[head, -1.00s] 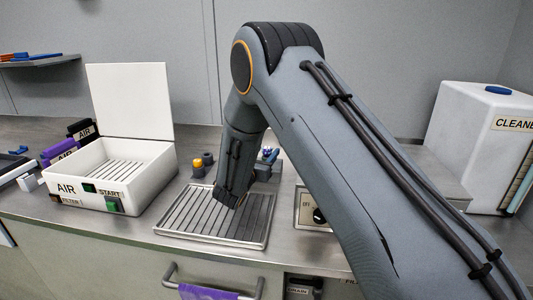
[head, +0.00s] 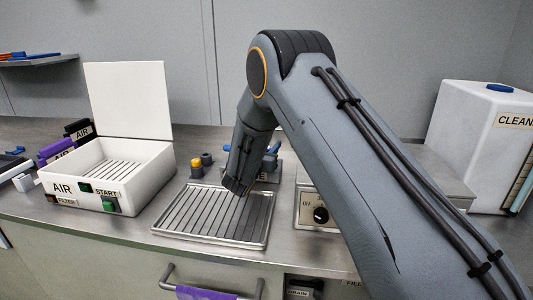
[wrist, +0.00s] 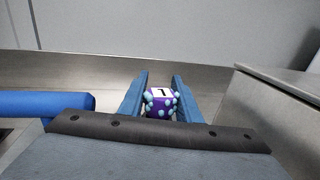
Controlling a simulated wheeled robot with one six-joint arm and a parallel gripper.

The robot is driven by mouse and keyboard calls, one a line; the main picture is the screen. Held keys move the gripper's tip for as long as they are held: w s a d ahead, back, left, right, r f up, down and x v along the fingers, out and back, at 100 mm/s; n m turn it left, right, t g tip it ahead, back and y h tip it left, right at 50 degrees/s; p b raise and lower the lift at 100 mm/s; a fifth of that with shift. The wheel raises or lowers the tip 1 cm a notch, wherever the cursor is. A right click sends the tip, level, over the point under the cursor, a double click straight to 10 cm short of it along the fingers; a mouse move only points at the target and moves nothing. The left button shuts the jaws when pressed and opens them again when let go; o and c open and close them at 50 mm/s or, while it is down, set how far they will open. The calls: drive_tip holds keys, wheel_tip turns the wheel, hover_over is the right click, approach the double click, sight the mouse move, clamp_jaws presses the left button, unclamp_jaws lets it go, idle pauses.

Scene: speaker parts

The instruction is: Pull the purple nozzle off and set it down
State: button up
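The purple nozzle (wrist: 160,107), with teal dots and a label reading 1, is between the two blue fingers of my gripper (wrist: 160,76) in the wrist view. The fingers lie along both its sides and look shut on it. Its underside is hidden behind the gripper body, so I cannot tell whether it still touches a seat. In the head view my arm's wrist hangs above the back of the slatted tray (head: 167,232) and hides the nozzle. A grey labelled block (head: 268,178) is partly visible behind the wrist.
A blue cylinder (wrist: 45,104) lies close on the left in the wrist view. An open white AIR box (head: 150,190) stands left of the tray. A yellow-topped part (head: 196,168) and a dark part (head: 207,159) stand behind the tray. A dial panel (head: 318,214) is at right.

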clamp_jaws()
drive_tip(key=shift+r, duration=0.15)
drive_tip(key=shift+r, duration=0.5)
drive_tip(key=shift+r+p, duration=0.75)
drive_tip(key=shift+r, duration=0.7)
drive_tip(key=shift+r, duration=0.25)
drive_tip(key=shift+r+p, duration=0.7)
drive_tip(key=shift+r, duration=1.25)
